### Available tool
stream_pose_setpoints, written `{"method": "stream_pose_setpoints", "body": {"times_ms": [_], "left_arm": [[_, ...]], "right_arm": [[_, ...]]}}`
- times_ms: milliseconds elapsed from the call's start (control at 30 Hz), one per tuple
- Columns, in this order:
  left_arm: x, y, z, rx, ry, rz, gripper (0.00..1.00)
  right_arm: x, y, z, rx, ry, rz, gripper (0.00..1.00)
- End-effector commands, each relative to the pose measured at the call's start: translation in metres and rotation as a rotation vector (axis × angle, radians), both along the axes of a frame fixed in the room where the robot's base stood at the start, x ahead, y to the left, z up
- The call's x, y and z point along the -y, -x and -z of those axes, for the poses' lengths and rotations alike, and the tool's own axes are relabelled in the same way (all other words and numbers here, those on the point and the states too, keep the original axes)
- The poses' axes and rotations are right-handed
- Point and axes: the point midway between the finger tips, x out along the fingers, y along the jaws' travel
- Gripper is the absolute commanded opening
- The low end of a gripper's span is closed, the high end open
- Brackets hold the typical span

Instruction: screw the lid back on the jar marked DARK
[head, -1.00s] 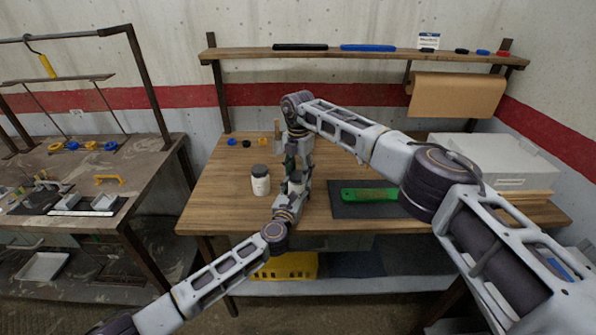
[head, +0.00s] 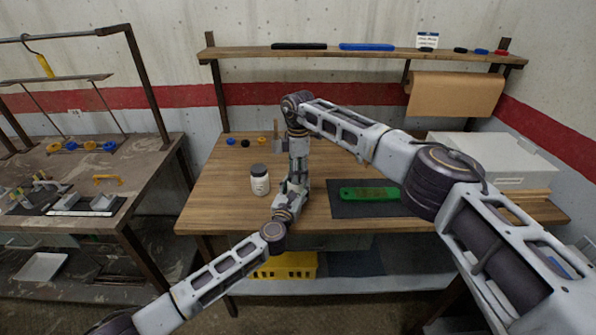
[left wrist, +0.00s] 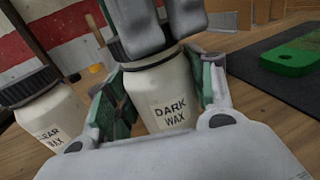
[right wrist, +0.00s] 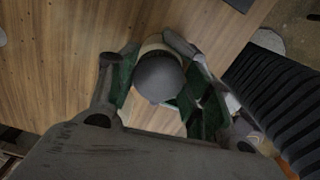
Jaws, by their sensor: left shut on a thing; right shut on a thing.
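The jar marked DARK WAX (left wrist: 172,96) is cream and upright in the left wrist view. My left gripper (head: 287,198) is shut around its body; its green-padded fingers press both sides. My right gripper (head: 298,174) comes down from above and is shut on the dark round lid (right wrist: 158,80), over the mouth of the DARK jar. The cream jar (right wrist: 155,44) shows just past the lid in the right wrist view. The right fingers hide most of the lid in the left wrist view, so I cannot tell how far it is seated.
A lidded CLEAR WAX jar (head: 260,184) stands left of the grippers; it also shows in the left wrist view (left wrist: 48,118). A green tool (head: 368,194) lies on a dark mat (head: 345,210) at the right. The front-left of the wooden bench (head: 218,200) is clear.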

Motion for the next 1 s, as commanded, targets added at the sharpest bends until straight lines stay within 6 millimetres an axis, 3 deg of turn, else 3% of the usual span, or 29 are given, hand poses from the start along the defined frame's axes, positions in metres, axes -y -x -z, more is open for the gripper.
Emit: {"method": "stream_pose_setpoints", "body": {"times_ms": [800, 1000], "left_arm": [[0.0004, 0.0006, 0.0015, -0.002, -0.002, 0.001, 0.0], [0.0005, 0.0007, 0.0015, -0.002, -0.002, 0.001, 0.0]], "right_arm": [[-0.0014, 0.0031, -0.0004, -0.001, -0.003, 0.651, 0.39], [-0.0017, 0.0034, -0.0004, -0.001, -0.003, 0.736, 0.39]]}}
